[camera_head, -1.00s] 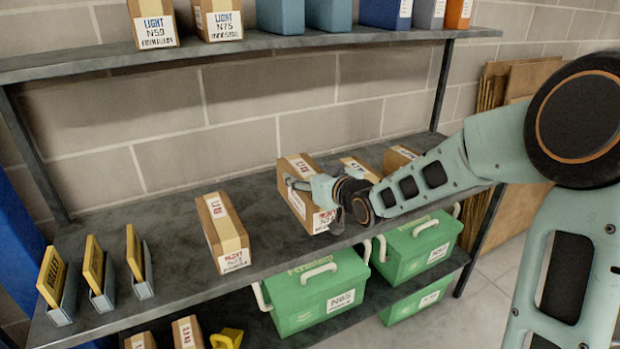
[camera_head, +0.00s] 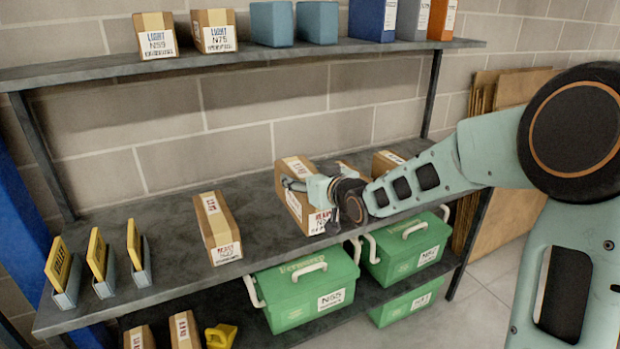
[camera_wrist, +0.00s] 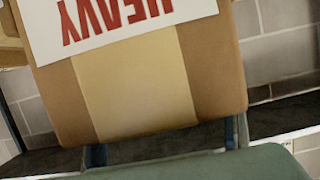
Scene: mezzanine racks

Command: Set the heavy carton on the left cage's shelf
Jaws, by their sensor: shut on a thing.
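A brown heavy carton (camera_head: 291,205) with a pale tape strip and a white label with red print is at the middle of the rack's middle shelf. My gripper (camera_head: 308,187) is shut on it, with fingers across its sides. I cannot tell whether the carton rests on the shelf or is just clear of it. In the wrist view the carton (camera_wrist: 140,95) fills the upper middle, its HEAVY label upside down, with a finger (camera_wrist: 236,132) at its lower right. No cage that I can clearly identify is in view.
Another brown carton (camera_head: 217,228) stands to the left, and another (camera_head: 387,162) stands close on the right. Yellow signs in grey holders (camera_head: 137,255) stand at the left end. Green totes (camera_head: 305,290) are below. The upper shelf (camera_head: 230,60) overhangs behind. Bare shelf lies between the left carton and the held one.

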